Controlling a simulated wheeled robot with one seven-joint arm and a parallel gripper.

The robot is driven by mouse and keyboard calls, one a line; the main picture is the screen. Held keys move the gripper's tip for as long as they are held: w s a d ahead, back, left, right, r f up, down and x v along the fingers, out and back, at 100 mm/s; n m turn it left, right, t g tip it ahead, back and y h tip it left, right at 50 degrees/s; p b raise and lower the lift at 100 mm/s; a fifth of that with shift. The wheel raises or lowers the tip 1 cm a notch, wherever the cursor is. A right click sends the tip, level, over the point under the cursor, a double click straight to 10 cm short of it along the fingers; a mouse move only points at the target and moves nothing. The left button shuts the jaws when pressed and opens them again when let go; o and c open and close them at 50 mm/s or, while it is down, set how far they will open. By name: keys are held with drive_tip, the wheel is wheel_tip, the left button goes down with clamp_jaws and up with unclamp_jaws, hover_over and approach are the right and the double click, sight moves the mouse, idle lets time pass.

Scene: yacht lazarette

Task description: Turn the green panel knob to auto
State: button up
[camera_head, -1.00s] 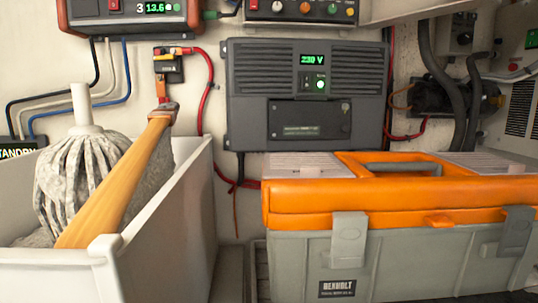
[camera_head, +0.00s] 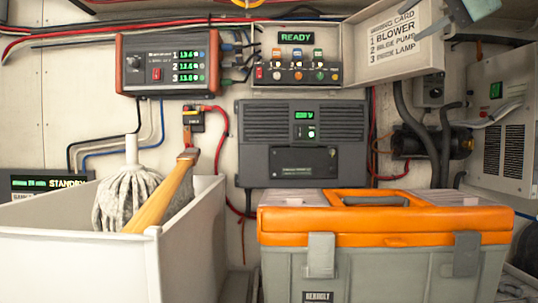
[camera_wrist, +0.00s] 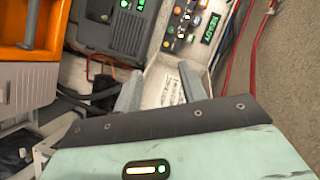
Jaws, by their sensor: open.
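The control panel (camera_head: 256,84) is an open box on the back wall with a lit READY display (camera_head: 297,38). Its face carries small knobs and coloured parts; a green one (camera_head: 319,76) sits right of an orange one (camera_head: 298,75). The lettering around them is too small to read. In the wrist view the READY display (camera_wrist: 209,28) appears tilted at the top, with the coloured controls beside it. My gripper (camera_wrist: 160,88) is open, its two grey fingers apart and nothing visible between them. The panel lies beyond the fingertips, not touched.
An open lid with a wiring card (camera_head: 395,35) is at the panel's right. A charger (camera_head: 167,63) hangs left, an inverter (camera_head: 300,140) below. An orange-lidded toolbox (camera_head: 385,225) and a white bin (camera_head: 75,245) with a mop (camera_head: 125,195) stand in front. Cables run along the wall.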

drive_tip(key=s+a+f+n+g, duration=0.1)
drive_tip(key=a+f+n+g, duration=0.3)
drive_tip(key=f, duration=0.7)
drive_tip(key=s+a+f+n+g, duration=0.1)
drive_tip(key=s+a+f+g, duration=0.1)
drive_tip(key=a+f, duration=0.6)
drive_tip(key=s+a+f+n+g, duration=0.1)
drive_tip(key=a+f+n+g, duration=0.15)
drive_tip(key=f, duration=1.05)
drive_tip(key=s+d+f+n+g+h, duration=0.1)
drive_tip(key=s+f+n+g+h, duration=0.3)
drive_tip(key=s+f, duration=1.8)
wheel_tip(320, 180, down, 2)
drive_tip(key=n+g, duration=0.2)
drive_tip(key=n, duration=0.2)
drive_tip(key=shift+d+f+h, duration=0.15)
drive_tip(key=shift+d+h, duration=0.15)
drive_tip(key=shift+h, duration=0.1)
